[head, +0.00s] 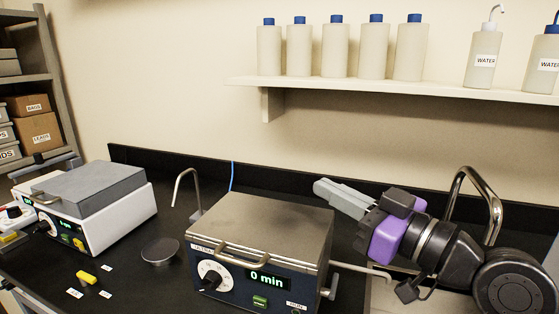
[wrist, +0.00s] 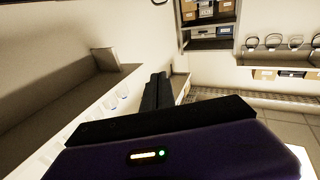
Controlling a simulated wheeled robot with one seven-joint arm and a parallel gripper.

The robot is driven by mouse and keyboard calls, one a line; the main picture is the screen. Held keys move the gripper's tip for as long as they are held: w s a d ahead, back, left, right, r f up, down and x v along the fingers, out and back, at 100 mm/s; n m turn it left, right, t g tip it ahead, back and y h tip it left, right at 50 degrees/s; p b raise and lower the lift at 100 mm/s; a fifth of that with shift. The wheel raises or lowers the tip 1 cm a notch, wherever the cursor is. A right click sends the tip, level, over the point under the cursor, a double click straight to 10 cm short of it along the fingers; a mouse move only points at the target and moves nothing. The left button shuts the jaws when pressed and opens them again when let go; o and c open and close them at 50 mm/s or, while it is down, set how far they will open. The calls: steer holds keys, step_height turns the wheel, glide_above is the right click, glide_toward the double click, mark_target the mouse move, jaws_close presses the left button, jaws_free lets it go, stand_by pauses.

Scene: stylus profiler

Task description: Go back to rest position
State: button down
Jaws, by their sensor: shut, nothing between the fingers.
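My gripper (head: 328,190) is in the head view at the right, raised above the bench behind the right part of the blue box-shaped device (head: 258,245). Its grey fingers point to the left and lie together with nothing between them. The purple wrist body (head: 398,232) and dark arm links lead off to the lower right. In the wrist view the dark fingers (wrist: 158,92) are together and empty. The device has a metal lid with a handle, a dial and a display reading "0 min".
A white device with a grey lid (head: 90,190) stands at the left. A round grey disc (head: 160,251) and a yellow piece (head: 87,278) lie on the black bench. A curved metal faucet (head: 470,185) stands near my arm. A shelf (head: 400,88) with several bottles hangs above.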

steer(key=s+d+f+m+t+h, duration=0.1)
steer(key=d+f+m+t+h, duration=0.45)
steer(key=d+f+m, duration=0.2)
steer(key=s+d+f+m+h, duration=0.1)
steer(key=s+d+f+h, duration=0.1)
steer(key=s+f, duration=0.3)
steer(key=s+d+f+m+h, duration=0.2)
steer(key=s+f+h, duration=0.2)
steer(key=s, duration=0.4)
steer(key=s+d+f+m+h, duration=0.1)
steer(key=s+d+f+h, duration=0.1)
steer(key=s+f, duration=0.3)
steer(key=shift+s+f+m+h, duration=0.25)
steer(key=shift+s+f+h, duration=0.2)
steer(key=shift+s, duration=0.3)
steer(key=s+a+f+n+g, duration=0.1)
steer(key=s+f, duration=0.3)
steer(key=s, duration=0.6)
steer(key=s+f+n+g+y, duration=0.1)
steer(key=s+f+g, duration=0.2)
steer(key=s, duration=0.7)
steer(key=shift+a+f+n, duration=0.4)
steer(key=shift+f, duration=0.1)
steer(key=shift+g, duration=0.25)
